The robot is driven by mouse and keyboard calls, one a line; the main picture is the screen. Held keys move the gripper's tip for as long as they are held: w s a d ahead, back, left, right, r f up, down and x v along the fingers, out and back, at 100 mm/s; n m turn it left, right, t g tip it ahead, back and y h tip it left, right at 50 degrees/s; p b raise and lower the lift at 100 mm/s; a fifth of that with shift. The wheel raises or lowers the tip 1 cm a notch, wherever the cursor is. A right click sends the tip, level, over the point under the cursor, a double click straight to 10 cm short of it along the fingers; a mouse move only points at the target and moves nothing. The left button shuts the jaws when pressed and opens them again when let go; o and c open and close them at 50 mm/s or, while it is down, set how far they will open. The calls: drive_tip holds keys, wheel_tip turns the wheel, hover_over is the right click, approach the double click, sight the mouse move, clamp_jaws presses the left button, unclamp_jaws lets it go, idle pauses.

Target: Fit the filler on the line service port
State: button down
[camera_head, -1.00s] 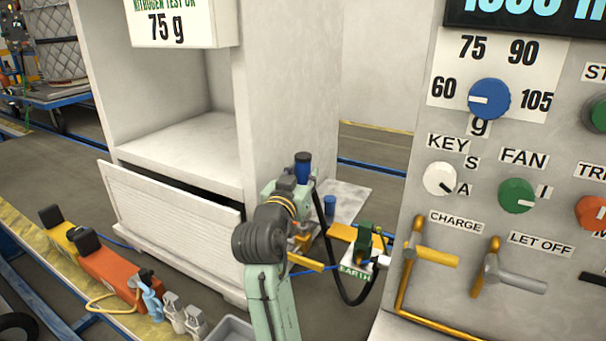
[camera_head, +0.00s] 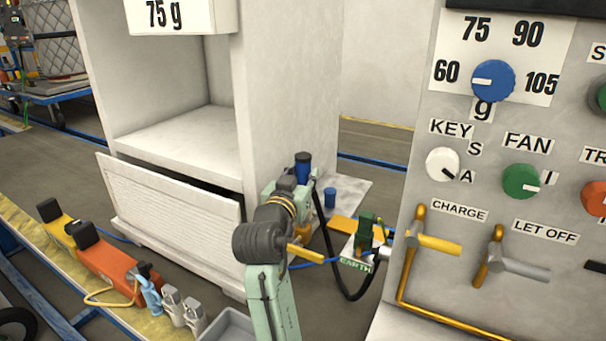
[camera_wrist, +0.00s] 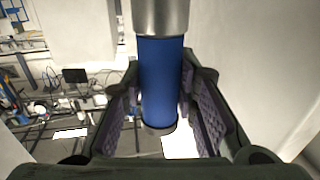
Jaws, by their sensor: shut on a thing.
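The filler, a blue cylinder (camera_wrist: 160,85) with a silver metal collar, stands between the ridged pads of my gripper (camera_wrist: 165,115) in the wrist view. My gripper is shut on it. In the head view a dark blue cylinder (camera_head: 303,162), which seems to be the filler, shows upright at the far end of my arm, close to the white cabinet's side. A black hose (camera_head: 331,255) hangs from near there and loops towards the panel. I cannot make out the line service port in either view; my arm hides part of that area.
The white cabinet (camera_head: 290,90) stands close behind and left of my arm. A small blue cylinder (camera_head: 330,198) sits on a pale plate (camera_head: 352,190). The grey control panel (camera_head: 450,195) with its yellow charge lever (camera_head: 436,243) is at right. Tools and a grey bin (camera_head: 228,328) lie lower left.

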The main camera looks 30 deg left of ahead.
drive_tip(key=c, duration=1.2)
unclamp_jaws()
drive_tip(key=shift+f, duration=0.1)
drive_tip(key=shift+s, duration=0.1)
drive_tip(key=v, duration=1.2)
